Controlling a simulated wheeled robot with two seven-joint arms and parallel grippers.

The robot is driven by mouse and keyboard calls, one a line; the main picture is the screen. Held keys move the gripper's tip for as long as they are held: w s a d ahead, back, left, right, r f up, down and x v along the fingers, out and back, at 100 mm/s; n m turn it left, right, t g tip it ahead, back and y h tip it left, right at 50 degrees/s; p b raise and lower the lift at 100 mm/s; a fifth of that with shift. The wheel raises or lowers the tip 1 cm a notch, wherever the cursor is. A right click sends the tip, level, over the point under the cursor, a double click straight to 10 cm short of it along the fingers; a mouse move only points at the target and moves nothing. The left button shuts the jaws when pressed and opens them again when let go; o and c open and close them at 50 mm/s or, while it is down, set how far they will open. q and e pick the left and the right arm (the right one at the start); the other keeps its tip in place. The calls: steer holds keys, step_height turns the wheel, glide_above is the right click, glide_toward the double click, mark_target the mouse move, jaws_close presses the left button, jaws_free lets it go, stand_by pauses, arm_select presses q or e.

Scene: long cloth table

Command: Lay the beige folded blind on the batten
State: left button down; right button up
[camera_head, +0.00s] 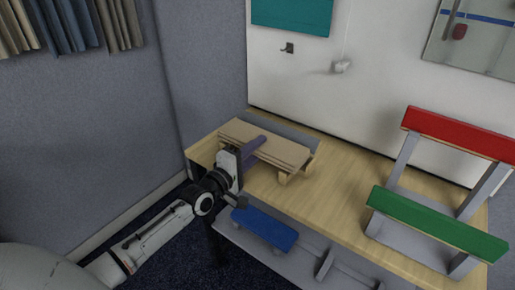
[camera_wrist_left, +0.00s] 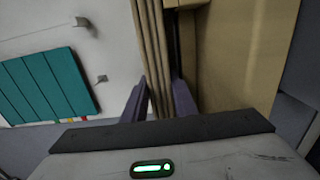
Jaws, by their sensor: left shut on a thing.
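The beige folded blind (camera_head: 275,146) lies flat, at or just above the left end of the wooden table (camera_head: 335,184). My left gripper (camera_head: 252,148), with purple fingers, is shut on its near left part. In the left wrist view the layered blind (camera_wrist_left: 152,45) runs between the two fingers of the gripper (camera_wrist_left: 159,101). A red bar (camera_head: 460,132) and a green bar (camera_head: 438,224) stand on grey supports at the right; a blue bar (camera_head: 264,229) sits lower at the table's front. Which one is the batten I cannot tell. My right gripper is out of view.
Light wooden pieces with rounded ends (camera_head: 283,179) show under the blind's near edge. A white wall with a teal panel (camera_head: 292,15) and a small hook (camera_head: 288,47) stands behind. The table between the blind and the coloured bars is clear.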

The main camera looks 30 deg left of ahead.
arm_select(q)
steer(key=shift+f+b, duration=0.35)
steer(key=shift+f, duration=0.05)
steer(key=c, duration=1.4)
jaws_free()
steer(key=shift+s, duration=0.1)
steer(key=shift+o, duration=0.2)
steer(key=shift+f, duration=0.4)
steer(key=shift+s, duration=0.3)
steer(key=s+r, duration=0.1)
steer(key=s, duration=0.8)
steer(key=shift+s+a+r+p, duration=0.15)
steer(key=shift+s+a+p, duration=0.15)
steer(key=shift+a+p, duration=0.1)
